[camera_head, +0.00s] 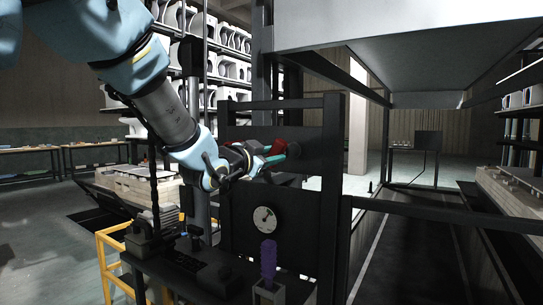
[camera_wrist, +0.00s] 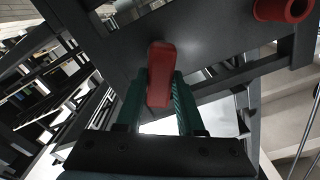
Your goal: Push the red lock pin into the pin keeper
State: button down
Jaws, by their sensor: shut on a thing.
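My gripper (camera_wrist: 160,88) is shut on a red, round-ended piece (camera_wrist: 160,62), with a green finger on each side of it. I take this piece to be part of the red lock pin. In the head view my gripper (camera_head: 268,160) is at the upper part of a dark upright panel, and the red piece (camera_head: 279,146) shows at its fingertips. A red hollow tube end (camera_wrist: 284,9) sticks out at the upper right of the wrist view, apart from my fingers. I cannot tell whether it is the pin keeper. The pin's far end is hidden.
The dark panel (camera_head: 240,214) carries a round white gauge (camera_head: 264,219). A purple ribbed grip (camera_head: 268,262) stands in a holder below it. A yellow rail (camera_head: 112,240) is at the lower left. Dark frame bars (camera_head: 440,212) run to the right, with open floor behind.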

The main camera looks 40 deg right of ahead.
jog(key=shift+c, duration=1)
grip_release()
jog(key=shift+a, duration=0.15)
jog(key=shift+b+v, duration=0.55)
jog(key=shift+v, duration=0.55)
jog(key=shift+s+a, duration=0.15)
jog(key=shift+a, duration=0.2)
jog(key=shift+a, duration=0.35)
jog(key=shift+s+a+b, duration=0.15)
jog(key=shift+a+b, duration=0.25)
jog(key=b+v, duration=0.2)
jog(key=v, duration=0.8)
jog(key=shift+a, duration=0.3)
